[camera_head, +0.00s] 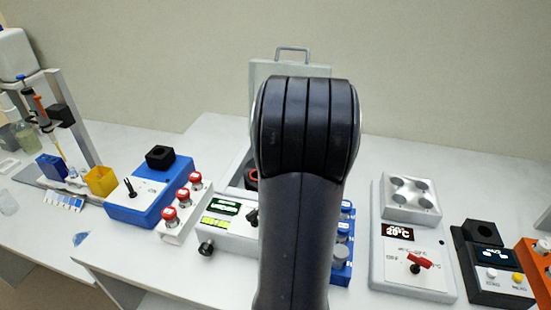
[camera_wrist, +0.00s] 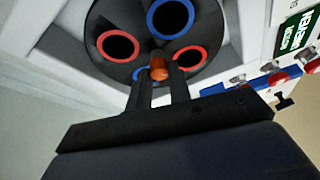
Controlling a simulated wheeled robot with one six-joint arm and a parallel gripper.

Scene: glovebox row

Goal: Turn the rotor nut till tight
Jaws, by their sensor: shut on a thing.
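In the wrist view the dark round rotor (camera_wrist: 128,62) sits inside the pale centrifuge bowl, with red-ringed and blue-ringed holes around its middle. The orange rotor nut (camera_wrist: 158,69) is at the rotor's centre. My gripper (camera_wrist: 163,74) has its two dark fingers closed on the nut from both sides. The fingers hide part of the nut and part of a lower blue ring. In the head view my arm covers most of the centrifuge (camera_head: 228,232); its grey lid (camera_head: 262,72) stands raised behind. The nut and my fingertips are hidden there.
Left of the centrifuge stand a white rack with red-capped tubes (camera_head: 183,196) and a blue device (camera_head: 145,200). A blue tube rack (camera_head: 343,245) is close on its right. Farther right is a hotplate-like device (camera_head: 410,250) with a red knob.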

